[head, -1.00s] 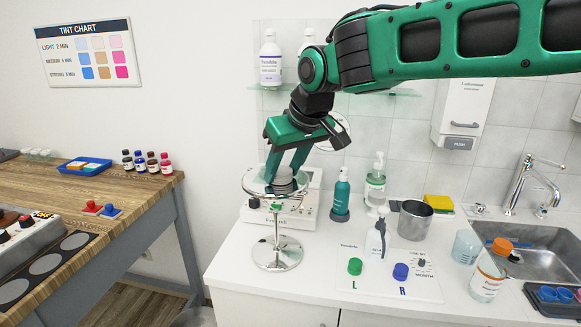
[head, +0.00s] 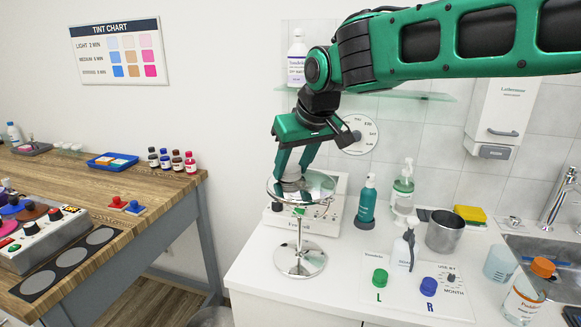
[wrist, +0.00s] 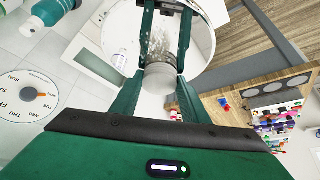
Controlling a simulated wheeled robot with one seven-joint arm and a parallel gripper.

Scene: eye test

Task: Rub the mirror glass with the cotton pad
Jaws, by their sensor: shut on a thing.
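The round mirror (head: 320,186) stands on a chrome foot on the white counter, its glass tilted nearly flat and facing up. My gripper (head: 290,178) points down over the left part of the glass, its fingers shut on the pale grey, round cotton pad (head: 291,185). The pad appears to rest on the glass; the exact contact is hard to see. In the wrist view, the pad (wrist: 160,78) sits between the fingers over the edge part of the mirror (wrist: 118,35). Greyish specks show on the glass beyond the pad there.
A control box (head: 335,215) stands close behind the mirror. A teal bottle (head: 367,203), a pump bottle (head: 403,188), a metal cup (head: 443,231) and a white spray bottle (head: 403,250) stand to the right. A glass shelf (head: 420,95) hangs behind my arm. The wooden table (head: 165,195) is at left.

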